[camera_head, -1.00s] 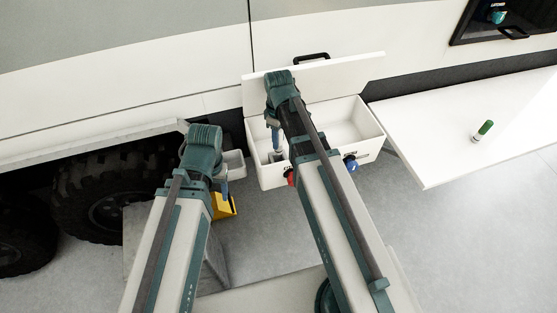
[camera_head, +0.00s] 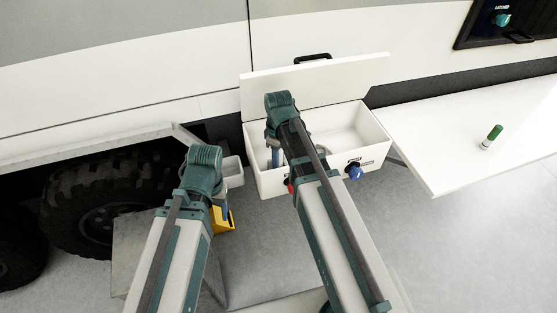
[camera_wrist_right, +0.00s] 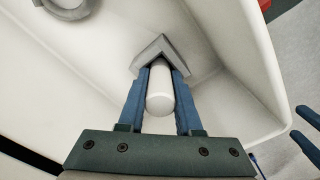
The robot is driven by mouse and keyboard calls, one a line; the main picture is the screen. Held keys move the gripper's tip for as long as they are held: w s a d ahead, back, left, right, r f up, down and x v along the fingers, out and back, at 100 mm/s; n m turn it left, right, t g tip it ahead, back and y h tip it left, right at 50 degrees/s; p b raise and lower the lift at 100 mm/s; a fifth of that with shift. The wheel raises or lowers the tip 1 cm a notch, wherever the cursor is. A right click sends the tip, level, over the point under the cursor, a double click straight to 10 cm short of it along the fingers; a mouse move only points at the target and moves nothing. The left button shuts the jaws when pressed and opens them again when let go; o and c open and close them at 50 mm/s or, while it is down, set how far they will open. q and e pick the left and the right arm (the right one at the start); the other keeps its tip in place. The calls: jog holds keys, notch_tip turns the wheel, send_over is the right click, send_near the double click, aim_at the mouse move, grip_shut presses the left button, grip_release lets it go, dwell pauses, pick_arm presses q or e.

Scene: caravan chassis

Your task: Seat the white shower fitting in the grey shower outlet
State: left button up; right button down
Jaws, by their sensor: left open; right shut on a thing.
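The white shower fitting (camera_wrist_right: 161,95) is a round-ended cylinder between the blue fingers of my right gripper (camera_wrist_right: 162,80), which is shut on it. A grey V-shaped piece (camera_wrist_right: 160,52) lies right by the fingertips and the fitting's far end; I cannot tell whether they touch. A grey ring (camera_wrist_right: 68,6), which looks like the shower outlet, is at the upper left of the right wrist view, apart from the fitting. In the head view the ring is mostly hidden by my right arm. My left gripper (camera_head: 222,205) is open, left of the box.
An open white box (camera_head: 368,130) with its lid (camera_head: 330,75) raised surrounds the right gripper. Its front has a red knob (camera_wrist_right: 264,4) and a blue knob (camera_head: 354,171). A small grey bin (camera_head: 234,172) and a yellow object (camera_head: 230,222) are near the left gripper. A white table (camera_head: 440,160) stands right.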

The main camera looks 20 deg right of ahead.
jog(key=shift+f, duration=0.15)
jog(key=c, duration=0.6)
grip_release()
notch_tip(320, 180, up, 12)
jog(key=p, duration=1.2)
jog(key=shift+r, duration=0.25)
jog(key=s+a+m+h, duration=0.1)
jog(key=s+a+m, duration=0.4)
jog(key=s+a, duration=0.5)
jog(key=s, duration=0.4)
jog(key=shift+s+a+m, duration=0.15)
jog(key=shift+a+m, duration=0.1)
jog(key=shift+m, duration=0.05)
